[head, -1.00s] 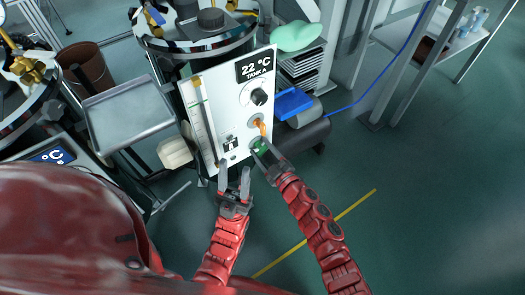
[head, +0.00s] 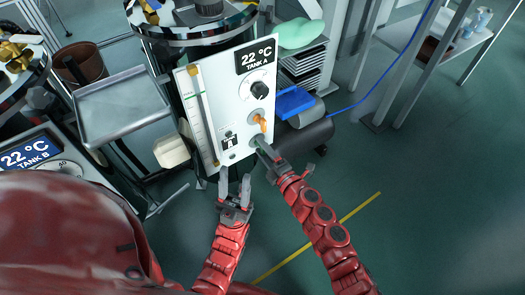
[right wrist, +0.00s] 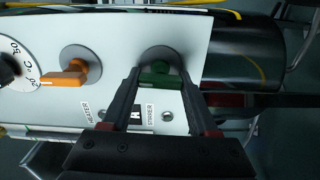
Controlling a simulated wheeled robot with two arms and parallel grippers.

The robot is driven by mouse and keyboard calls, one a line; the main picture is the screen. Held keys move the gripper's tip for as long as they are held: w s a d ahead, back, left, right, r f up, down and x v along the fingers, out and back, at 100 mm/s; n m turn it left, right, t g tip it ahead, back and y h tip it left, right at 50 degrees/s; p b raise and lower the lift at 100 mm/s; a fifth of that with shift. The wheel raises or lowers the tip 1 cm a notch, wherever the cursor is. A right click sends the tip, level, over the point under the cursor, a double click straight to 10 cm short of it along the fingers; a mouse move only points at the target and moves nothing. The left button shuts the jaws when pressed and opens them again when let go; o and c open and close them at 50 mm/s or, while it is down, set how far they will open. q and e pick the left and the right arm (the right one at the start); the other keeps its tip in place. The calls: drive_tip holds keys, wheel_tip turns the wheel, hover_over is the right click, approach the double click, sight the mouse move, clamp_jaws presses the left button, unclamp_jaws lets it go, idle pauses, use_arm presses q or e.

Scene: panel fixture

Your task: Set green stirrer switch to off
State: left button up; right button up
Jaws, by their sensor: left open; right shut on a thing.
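The white TANK A panel (head: 205,118) stands tilted in the head view. The green stirrer switch (right wrist: 157,73) is a green handle on a grey round plate, in the upper middle of the right wrist view. My right gripper (right wrist: 160,80) is shut on it, with one finger on each side of the handle. In the head view my right gripper (head: 261,148) covers nearly all of the green handle. My left gripper (head: 235,186) is open and empty, in front of the panel's lower edge, apart from it.
An orange switch (head: 260,123) sits just above the green one; it also shows in the right wrist view (right wrist: 66,76). A black dial (head: 259,90) is higher up. A metal tray (head: 125,108) and the TANK B panel (head: 28,152) are at left.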

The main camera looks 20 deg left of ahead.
drive_tip(key=shift+n, duration=0.4)
drive_tip(key=o, duration=1.4)
drive_tip(key=shift+p+v, duration=1.2)
drive_tip(key=shift+v, duration=7.5)
